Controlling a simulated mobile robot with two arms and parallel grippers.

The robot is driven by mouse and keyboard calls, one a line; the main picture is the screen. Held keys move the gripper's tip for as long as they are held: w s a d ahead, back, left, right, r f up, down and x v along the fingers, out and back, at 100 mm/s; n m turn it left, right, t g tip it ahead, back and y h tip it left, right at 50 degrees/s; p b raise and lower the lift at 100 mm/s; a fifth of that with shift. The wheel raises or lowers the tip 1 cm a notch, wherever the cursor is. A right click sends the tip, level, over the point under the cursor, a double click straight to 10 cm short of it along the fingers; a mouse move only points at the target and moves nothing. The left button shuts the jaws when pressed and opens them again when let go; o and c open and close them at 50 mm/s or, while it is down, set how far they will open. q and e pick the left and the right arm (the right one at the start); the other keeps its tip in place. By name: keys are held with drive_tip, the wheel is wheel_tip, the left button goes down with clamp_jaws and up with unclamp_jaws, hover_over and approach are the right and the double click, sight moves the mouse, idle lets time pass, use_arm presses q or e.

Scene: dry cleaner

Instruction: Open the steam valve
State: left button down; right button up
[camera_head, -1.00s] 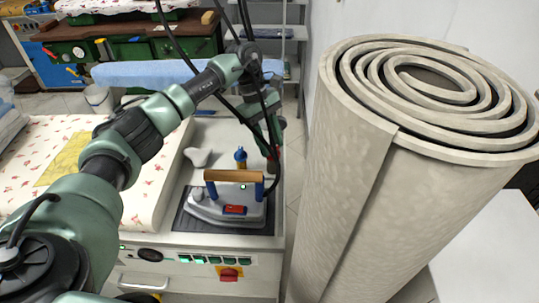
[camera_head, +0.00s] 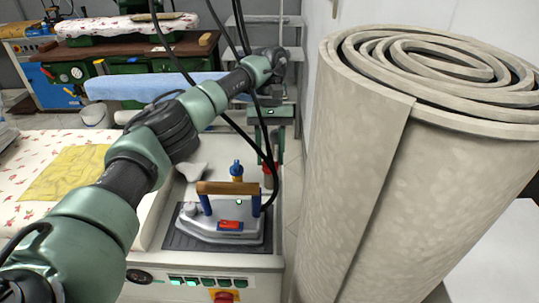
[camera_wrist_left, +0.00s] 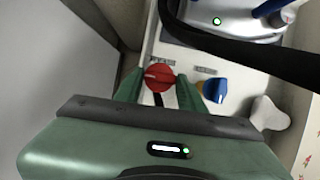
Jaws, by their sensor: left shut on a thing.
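A round red knob (camera_wrist_left: 158,77) with a pale line across its face stands on the white machine top, beside a small label too blurred to read. A blue knob (camera_wrist_left: 214,90) stands apart from it, to the right in the left wrist view. In the head view the red knob (camera_head: 269,169) is partly hidden by my arm, and the blue knob (camera_head: 237,167) is behind the iron. My left gripper (camera_wrist_left: 160,88) reaches down from above, its green fingers shut on the red knob from both sides. I cannot tell which knob is the steam valve.
An iron (camera_head: 226,217) with a wooden handle rests on a dark pad in front of the knobs. A black cable passes close to my gripper. A tall rolled carpet (camera_head: 360,190) stands close on the right. A white lump (camera_wrist_left: 270,113) lies beyond the blue knob.

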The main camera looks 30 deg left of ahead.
use_arm(q)
drive_tip(key=shift+m, duration=0.3)
idle(0.4)
drive_tip(key=c, duration=0.9)
unclamp_jaws()
drive_tip(key=shift+o, duration=0.2)
drive_tip(key=p+v, duration=0.5)
drive_tip(key=v, duration=0.2)
drive_tip(key=shift+r+p, duration=0.25)
drive_tip(key=shift+p, duration=0.15)
drive_tip(key=shift+w+d, duration=0.1)
